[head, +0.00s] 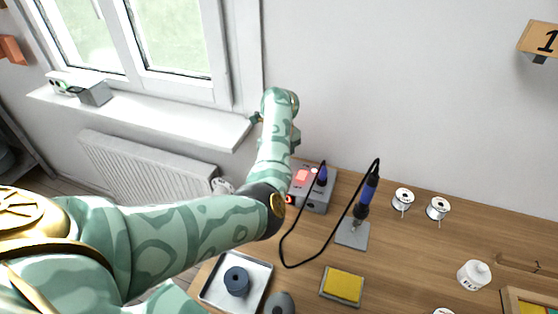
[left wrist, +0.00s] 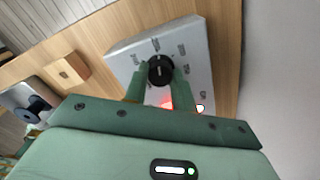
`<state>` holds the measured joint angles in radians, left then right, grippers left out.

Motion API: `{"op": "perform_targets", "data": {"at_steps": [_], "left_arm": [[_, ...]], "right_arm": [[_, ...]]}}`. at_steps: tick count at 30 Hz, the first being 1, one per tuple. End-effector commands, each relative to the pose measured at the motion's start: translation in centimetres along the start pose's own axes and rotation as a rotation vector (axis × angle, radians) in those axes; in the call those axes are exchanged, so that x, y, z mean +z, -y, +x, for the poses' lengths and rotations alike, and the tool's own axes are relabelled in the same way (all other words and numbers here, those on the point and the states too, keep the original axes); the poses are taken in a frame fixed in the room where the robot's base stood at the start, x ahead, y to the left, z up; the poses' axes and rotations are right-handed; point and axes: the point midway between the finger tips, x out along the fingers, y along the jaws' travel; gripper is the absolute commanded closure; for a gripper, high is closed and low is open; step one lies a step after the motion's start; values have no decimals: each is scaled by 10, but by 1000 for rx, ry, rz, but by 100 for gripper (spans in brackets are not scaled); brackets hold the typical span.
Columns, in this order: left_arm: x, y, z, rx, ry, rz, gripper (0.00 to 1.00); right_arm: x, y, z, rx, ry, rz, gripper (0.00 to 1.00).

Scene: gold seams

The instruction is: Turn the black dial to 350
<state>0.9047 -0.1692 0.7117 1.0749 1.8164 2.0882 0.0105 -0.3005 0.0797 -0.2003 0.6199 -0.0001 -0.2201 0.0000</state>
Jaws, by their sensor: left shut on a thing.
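The black dial (left wrist: 159,69) sits on the light grey face of the soldering station, with several printed numbers around it that are too small to read surely. A pale pointer line shows on its top. My left gripper (left wrist: 160,76) is shut on the dial, one finger on each side. A reddish patch of the station shows between the fingers, and a small lit lamp (left wrist: 200,108) beside them. In the head view the grey station (head: 316,201) stands at the back left of the bench, partly behind my left arm; the dial and gripper are hidden there. My right gripper is not in view.
A blue-handled soldering iron (head: 367,192) stands over a grey plate (head: 352,236), its black cable looping left across the bench. A yellow sponge (head: 344,285), a tray (head: 214,291) with a dark round piece, and white spools (head: 403,198) lie around. A window sill (head: 150,120) is at left.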

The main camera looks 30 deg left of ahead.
Motion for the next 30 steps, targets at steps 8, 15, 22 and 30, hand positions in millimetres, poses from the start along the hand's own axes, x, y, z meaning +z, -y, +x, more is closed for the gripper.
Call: {"op": "perform_targets", "data": {"at_steps": [8, 15, 22, 30], "left_arm": [[0, 0, -2, -1, -1, 260, 97], [0, 0, -3, -1, -1, 487, 97], [0, 0, -3, -1, -1, 706, 97], [0, 0, -3, -2, -1, 962, 97]], "right_arm": [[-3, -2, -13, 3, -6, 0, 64], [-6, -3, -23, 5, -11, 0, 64], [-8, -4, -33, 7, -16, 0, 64], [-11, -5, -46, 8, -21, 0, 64]]}}
